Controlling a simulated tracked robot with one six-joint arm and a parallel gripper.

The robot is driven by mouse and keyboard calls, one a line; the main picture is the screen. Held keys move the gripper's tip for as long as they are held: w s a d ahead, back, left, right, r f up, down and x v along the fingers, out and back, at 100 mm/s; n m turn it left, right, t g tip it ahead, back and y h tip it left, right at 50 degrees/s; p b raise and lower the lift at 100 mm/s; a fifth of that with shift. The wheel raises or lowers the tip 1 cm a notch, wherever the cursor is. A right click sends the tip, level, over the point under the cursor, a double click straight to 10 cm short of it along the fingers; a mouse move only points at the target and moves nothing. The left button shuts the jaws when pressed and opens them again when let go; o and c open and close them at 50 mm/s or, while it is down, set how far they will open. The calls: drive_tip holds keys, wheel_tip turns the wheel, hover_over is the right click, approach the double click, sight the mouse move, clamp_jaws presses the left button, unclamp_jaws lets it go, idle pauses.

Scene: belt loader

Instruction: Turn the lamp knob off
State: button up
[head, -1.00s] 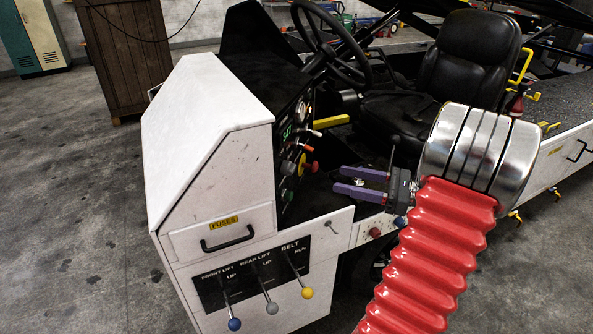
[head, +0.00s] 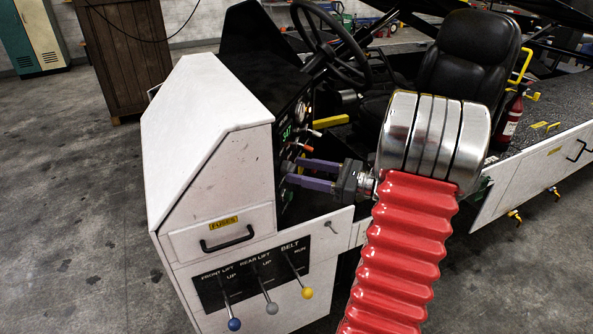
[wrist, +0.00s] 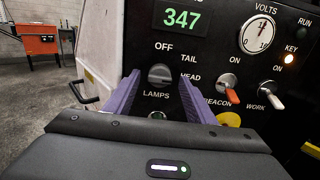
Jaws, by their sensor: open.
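The lamp knob (wrist: 160,75) is a round grey knob on the black dash panel (wrist: 225,50), above the word LAMPS. OFF is printed above it, and TAIL and HEAD to its right. I cannot tell surely where it points. My gripper (head: 296,172) is open, its two purple fingers reaching toward the panel from the right in the head view. In the wrist view, my gripper (wrist: 159,80) has one finger on each side of the knob, with no visible contact. The knob cannot be made out in the head view.
The BEACON switch (wrist: 229,96) and WORK switch (wrist: 271,97) are right of the knob, with a yellow knob (wrist: 229,119) below. A steering wheel (head: 330,45) stands above the panel. Three levers, including a yellow-tipped one (head: 307,293), stick out at the front.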

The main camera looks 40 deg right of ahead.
drive_tip(key=shift+x, duration=0.9)
drive_tip(key=c, duration=1)
